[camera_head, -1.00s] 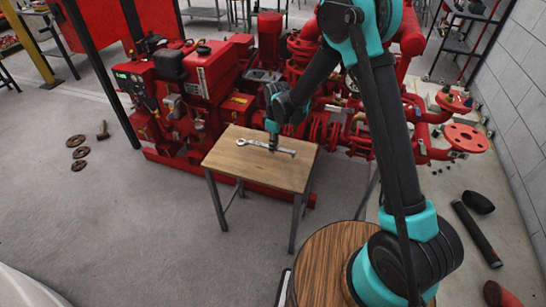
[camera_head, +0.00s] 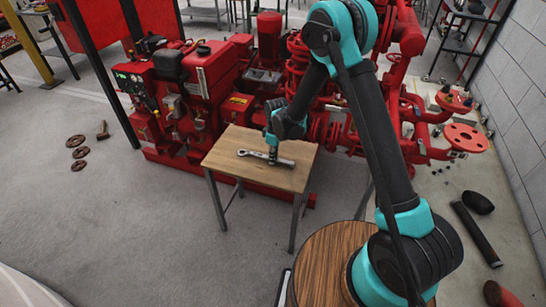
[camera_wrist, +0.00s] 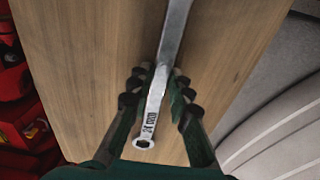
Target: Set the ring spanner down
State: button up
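The ring spanner (camera_head: 251,154) is a long silver tool, level at the wooden table (camera_head: 226,168), its larger ring end to the left in the head view. My gripper (camera_head: 273,159) points down and is shut on it towards its right end. In the wrist view the spanner (camera_wrist: 156,100) runs lengthwise between the dark fingers of my gripper (camera_wrist: 160,76), its small ring end nearest the camera with "24" marked on the shank. The spanner is at or just above the tabletop; I cannot tell if it touches. Its far end is cut off in the wrist view.
The tabletop around the spanner is bare. A red pumpset (camera_head: 205,85) stands close behind the table. A round wooden stool-like top (camera_head: 325,262) is at the front right. Rusty rings (camera_head: 78,153) and a hammer (camera_head: 103,130) lie on the floor at left.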

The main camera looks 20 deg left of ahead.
jog(key=o, duration=0.3)
jog(key=shift+r, duration=0.1)
jog(key=r, duration=1.2)
jog(key=shift+d, duration=0.25)
jog(key=shift+s, duration=0.15)
